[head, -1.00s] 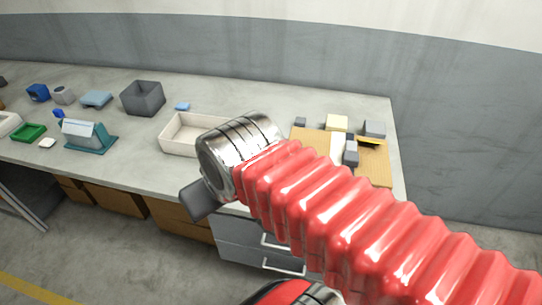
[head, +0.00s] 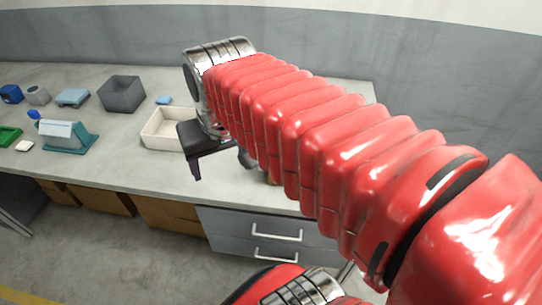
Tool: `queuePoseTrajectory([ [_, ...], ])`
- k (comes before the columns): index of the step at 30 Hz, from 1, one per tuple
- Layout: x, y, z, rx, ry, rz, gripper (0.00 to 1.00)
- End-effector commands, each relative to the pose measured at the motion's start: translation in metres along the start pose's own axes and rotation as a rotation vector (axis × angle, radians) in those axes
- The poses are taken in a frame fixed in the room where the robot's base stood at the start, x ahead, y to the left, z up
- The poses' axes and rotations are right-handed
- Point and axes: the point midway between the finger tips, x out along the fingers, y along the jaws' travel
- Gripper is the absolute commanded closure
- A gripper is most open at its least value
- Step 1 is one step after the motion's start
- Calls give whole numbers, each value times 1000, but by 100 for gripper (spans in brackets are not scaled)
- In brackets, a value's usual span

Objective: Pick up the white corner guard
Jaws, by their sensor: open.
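I cannot make out for certain which thing is the white corner guard. A small white piece (head: 24,146) lies on the table at the far left. A pale, angled piece (head: 57,129) rests on a teal stand (head: 72,143) near it. My gripper (head: 196,169) is open, with a dark finger pointing down over the table just right of the cream tray. Its jaws are only partly visible, and I see nothing held. My red arm covers the right part of the table.
The cream tray (head: 155,138) stands close left of my gripper. A dark grey bin (head: 122,93), a small blue block (head: 163,100) and a light blue block (head: 72,97) are behind. Grey drawers (head: 262,231) are below the table. Some table between teal stand and tray is clear.

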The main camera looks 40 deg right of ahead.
Motion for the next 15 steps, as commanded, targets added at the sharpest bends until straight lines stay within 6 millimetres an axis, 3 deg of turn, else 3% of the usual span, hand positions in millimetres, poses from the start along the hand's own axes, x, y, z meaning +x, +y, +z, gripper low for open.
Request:
queuePoseTrajectory([
  [5,-1,45,-25,206,-109,55,20],
  [15,-1,127,-50,543,-276,122,20],
])
